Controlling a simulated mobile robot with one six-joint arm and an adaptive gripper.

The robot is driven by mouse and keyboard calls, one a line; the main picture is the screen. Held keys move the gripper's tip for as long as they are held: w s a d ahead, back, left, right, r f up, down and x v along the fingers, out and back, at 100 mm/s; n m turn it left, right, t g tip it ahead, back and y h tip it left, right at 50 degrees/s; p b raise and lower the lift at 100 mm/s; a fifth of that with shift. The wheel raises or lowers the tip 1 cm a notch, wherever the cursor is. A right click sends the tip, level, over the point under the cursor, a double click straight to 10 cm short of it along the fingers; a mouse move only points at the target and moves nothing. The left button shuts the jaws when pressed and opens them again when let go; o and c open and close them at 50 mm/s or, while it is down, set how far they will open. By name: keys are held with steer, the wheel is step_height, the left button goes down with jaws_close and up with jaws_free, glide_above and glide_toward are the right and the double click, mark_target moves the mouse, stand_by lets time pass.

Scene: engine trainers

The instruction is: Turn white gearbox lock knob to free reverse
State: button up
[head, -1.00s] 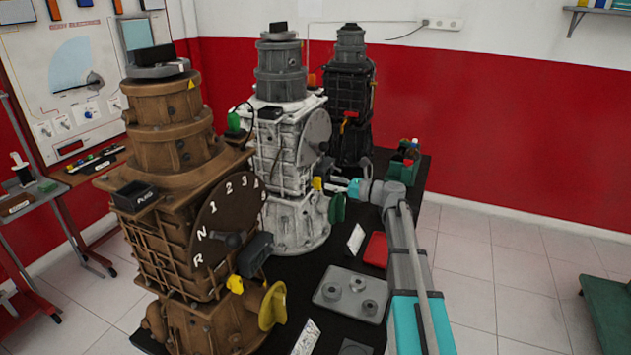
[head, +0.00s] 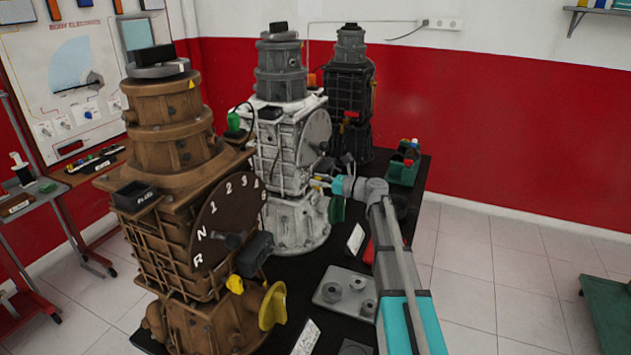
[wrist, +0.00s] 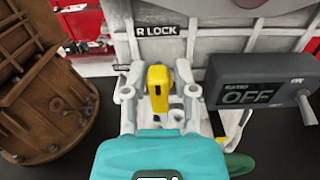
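The white gearbox (head: 283,165) stands upright on the black table, between a brown gearbox and a black one. In the wrist view, its yellow lock knob (wrist: 158,82) sits upright below an "R LOCK" label (wrist: 158,30). My gripper (wrist: 160,72) has one finger on each side of the knob, apart from each other. I cannot tell whether either finger touches the knob. In the head view, my gripper (head: 326,184) is at the right side of the white gearbox, small and partly hidden by the arm's end.
A grey box reading OFF (wrist: 250,95), with a lever, is just right of the knob. The brown gearbox (head: 175,215) stands nearer, left. A grey tray (head: 330,294) and a green bin (head: 402,172) are on the table.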

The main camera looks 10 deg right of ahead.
jaws_close()
steer(key=shift+a, duration=0.25)
steer(key=shift+d, duration=0.15)
